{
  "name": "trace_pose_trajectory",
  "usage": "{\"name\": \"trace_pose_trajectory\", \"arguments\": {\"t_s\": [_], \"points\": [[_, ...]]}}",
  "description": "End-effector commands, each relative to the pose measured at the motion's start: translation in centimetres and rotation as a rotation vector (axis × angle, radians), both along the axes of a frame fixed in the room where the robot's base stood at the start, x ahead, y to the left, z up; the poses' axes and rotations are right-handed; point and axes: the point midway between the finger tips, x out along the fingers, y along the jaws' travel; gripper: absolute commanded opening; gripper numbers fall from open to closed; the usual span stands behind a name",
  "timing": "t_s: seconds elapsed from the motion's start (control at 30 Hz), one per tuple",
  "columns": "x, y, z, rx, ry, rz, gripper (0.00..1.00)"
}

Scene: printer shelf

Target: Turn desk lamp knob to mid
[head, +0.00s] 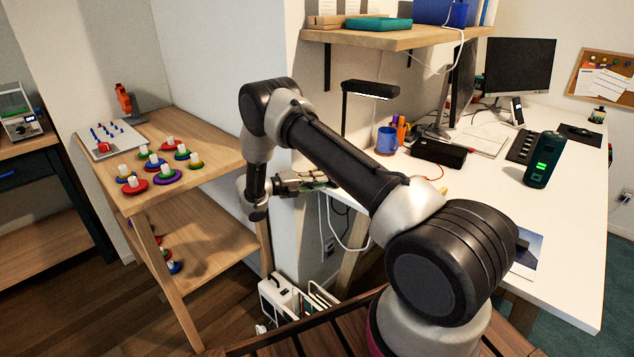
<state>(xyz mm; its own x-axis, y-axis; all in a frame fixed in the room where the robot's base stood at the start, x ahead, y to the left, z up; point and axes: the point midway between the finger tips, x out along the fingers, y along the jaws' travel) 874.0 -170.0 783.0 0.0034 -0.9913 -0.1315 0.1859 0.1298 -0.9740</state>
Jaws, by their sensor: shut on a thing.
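The desk lamp (370,89) has a black head that is lit underneath and a thin black post. It stands at the left end of the white desk. Its base and knob are hidden behind my arm and gripper. My gripper (322,179) is low at the desk's left edge, near the foot of the lamp, pointing right. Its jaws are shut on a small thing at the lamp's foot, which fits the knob. The knob's setting cannot be seen.
A wall shelf (395,38) hangs above. A wooden rack (190,150) with colored spools is at left. The desk's front right is mostly clear.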

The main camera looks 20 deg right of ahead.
Motion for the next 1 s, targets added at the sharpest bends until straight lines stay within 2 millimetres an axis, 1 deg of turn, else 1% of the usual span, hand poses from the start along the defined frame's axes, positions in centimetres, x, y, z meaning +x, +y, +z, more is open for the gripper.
{"name": "trace_pose_trajectory", "arguments": {"t_s": [0.17,0.2,0.27,0.3,0.33,0.8,0.87,1.0], "points": [[-0.11,-0.04,-0.16,0.002,0.002,-0.001,0.00],[-0.11,-0.04,-0.16,0.002,0.002,-0.001,0.23],[-0.12,-0.04,-0.15,0.002,0.001,-0.001,0.34],[-0.10,-0.03,-0.14,0.001,0.001,-0.002,0.42],[-0.09,-0.03,-0.12,0.001,0.001,-0.002,0.43],[-0.03,-0.02,-0.01,0.005,-0.010,0.000,0.43],[-0.04,-0.02,0.03,0.015,-0.031,0.000,0.43],[-0.11,-0.06,0.25,0.063,-0.152,-0.001,0.43]]}}
